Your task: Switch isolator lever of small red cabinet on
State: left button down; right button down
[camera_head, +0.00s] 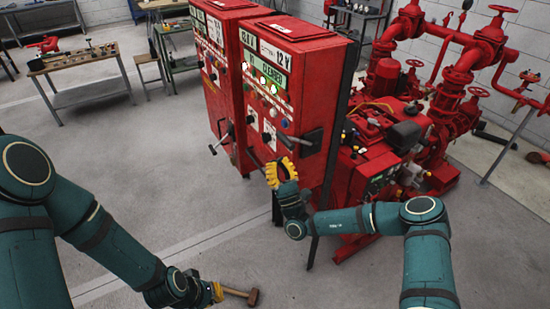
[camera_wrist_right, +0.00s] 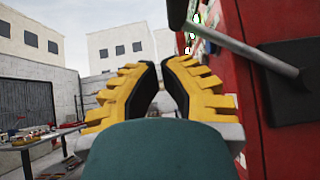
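Two red cabinets stand side by side. The front right cabinet (camera_head: 292,85), marked 12 V, has an isolator lever (camera_head: 298,141) on a black plate at its side edge. The rear left cabinet (camera_head: 228,105) has a similar lever (camera_head: 221,140). My right gripper (camera_head: 282,168) is just below the front lever, apart from it. Its yellow fingers (camera_wrist_right: 160,75) are parted with nothing between them. My left gripper (camera_head: 217,292) is low; its fingers are partly hidden.
A wooden-handled mallet (camera_head: 244,295) shows beside my left gripper; I cannot tell whether it is held. Red pump machinery (camera_head: 385,145) stands close on the right. A workbench (camera_head: 80,62) is at back left. The floor (camera_head: 150,170) left of the cabinets is clear.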

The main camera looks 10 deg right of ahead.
jog(key=v, duration=0.9)
jog(key=shift+s+a+b, duration=0.3)
jog(key=shift+a+b, duration=0.05)
jog(key=shift+a, duration=0.05)
